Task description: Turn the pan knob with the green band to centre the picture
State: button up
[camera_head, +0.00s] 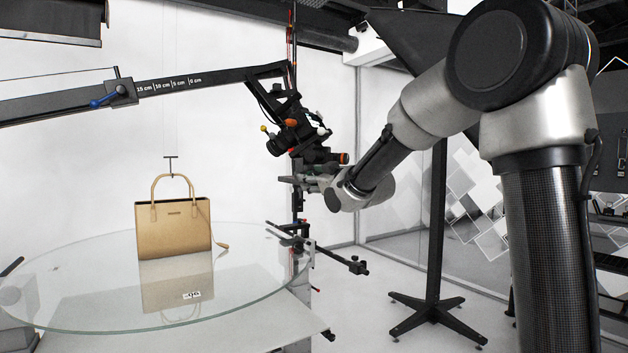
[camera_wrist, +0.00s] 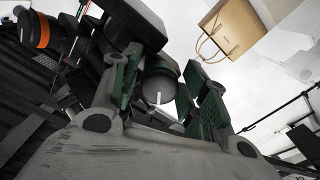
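In the wrist view a round black knob (camera_wrist: 159,88) with a white index line faces me, between the fingers of my gripper (camera_wrist: 163,80). The fingers carry dark green pads and stand apart, one on each side of the knob. I see no clear grip on it. Another black knob, with an orange band (camera_wrist: 42,30), is at the upper left. In the head view my gripper (camera_head: 296,179) is small, just below the camera mount (camera_head: 297,138); its fingers are unclear there.
A tan handbag (camera_head: 174,228) hangs over the round glass turntable (camera_head: 75,312); it also shows in the wrist view (camera_wrist: 232,27). A long boom (camera_head: 60,104) reaches left from the mount. A black stand (camera_head: 435,306) is on the floor behind my arm.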

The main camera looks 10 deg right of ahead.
dwell(0.3)
jog(key=v, duration=1.2)
